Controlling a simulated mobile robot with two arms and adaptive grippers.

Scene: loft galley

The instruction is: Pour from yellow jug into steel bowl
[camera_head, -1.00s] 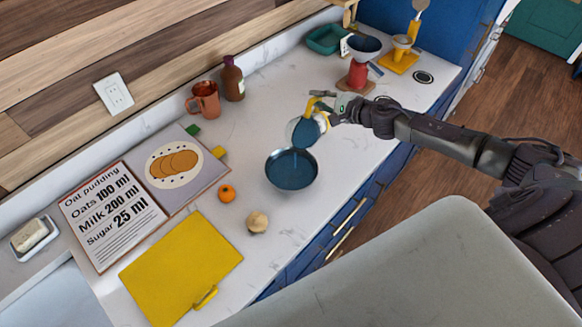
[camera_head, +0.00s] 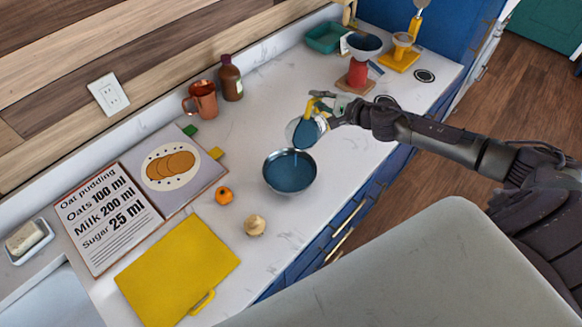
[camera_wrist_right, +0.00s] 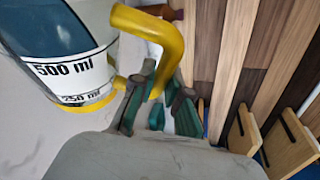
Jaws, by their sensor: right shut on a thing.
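My right gripper (camera_head: 335,108) is shut on the yellow handle (camera_wrist_right: 160,40) of the jug. The clear jug (camera_head: 305,132) with dark blue liquid is tilted over the far rim of the steel bowl (camera_head: 289,173). A thin blue stream seems to run from the jug's lip into the bowl, where a pool of the same blue liquid lies. In the right wrist view the jug (camera_wrist_right: 65,72) shows 500 ml and 250 ml marks and a yellow base. The bowl does not show there. My left gripper is not in view.
A recipe board (camera_head: 108,218), a yellow cutting board (camera_head: 178,272), an orange fruit (camera_head: 223,195) and a pale round item (camera_head: 255,225) lie left of the bowl. A copper mug (camera_head: 201,99) and brown bottle (camera_head: 230,78) stand behind. A red scale (camera_head: 356,78) stands beyond my gripper.

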